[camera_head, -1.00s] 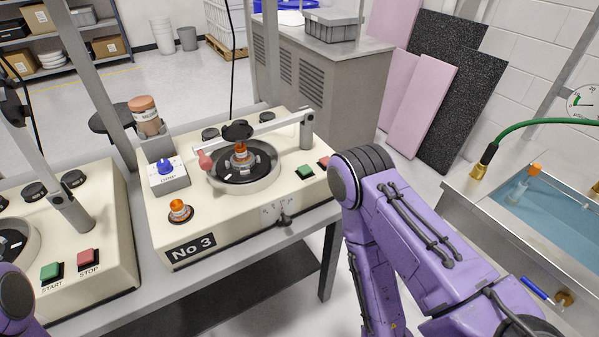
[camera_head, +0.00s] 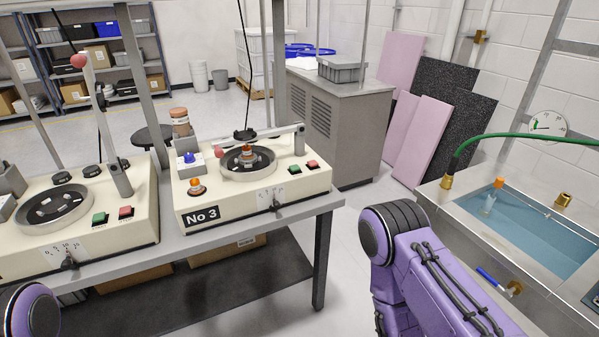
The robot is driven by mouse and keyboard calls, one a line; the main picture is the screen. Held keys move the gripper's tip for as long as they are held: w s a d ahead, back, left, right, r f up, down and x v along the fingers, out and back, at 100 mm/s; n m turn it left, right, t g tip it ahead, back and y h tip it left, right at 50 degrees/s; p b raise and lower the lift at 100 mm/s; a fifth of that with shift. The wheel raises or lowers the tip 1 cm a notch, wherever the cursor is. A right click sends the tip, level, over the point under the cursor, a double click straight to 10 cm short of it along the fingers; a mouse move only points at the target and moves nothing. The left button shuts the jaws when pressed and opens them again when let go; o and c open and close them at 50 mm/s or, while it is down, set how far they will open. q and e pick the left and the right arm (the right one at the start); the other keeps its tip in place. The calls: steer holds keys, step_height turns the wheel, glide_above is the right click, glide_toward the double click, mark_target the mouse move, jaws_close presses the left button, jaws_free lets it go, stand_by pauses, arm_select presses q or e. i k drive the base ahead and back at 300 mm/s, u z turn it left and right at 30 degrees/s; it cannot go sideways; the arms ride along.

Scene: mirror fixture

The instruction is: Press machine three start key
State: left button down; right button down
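Machine three (camera_head: 252,195) is a cream box labelled "No 3" on the grey bench. Its green key (camera_head: 295,169) sits at the right of its top, beside a red key (camera_head: 312,164); any lettering there is too small to read. A swing arm (camera_head: 265,135) crosses above its round dark plate (camera_head: 248,159). My purple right arm (camera_head: 430,265) is at lower right, apart from the bench. Part of my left arm (camera_head: 28,312) shows at the lower left corner. Neither gripper is in view.
A second cream machine (camera_head: 75,215) with its own green key (camera_head: 100,219) and red key (camera_head: 125,212) stands to the left. A metal sink (camera_head: 440,200) with water is at right. Floor is clear between bench and sink.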

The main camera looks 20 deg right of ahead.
mark_target(295, 167)
steer(key=z, duration=0.9)
steer(key=i, duration=0.5)
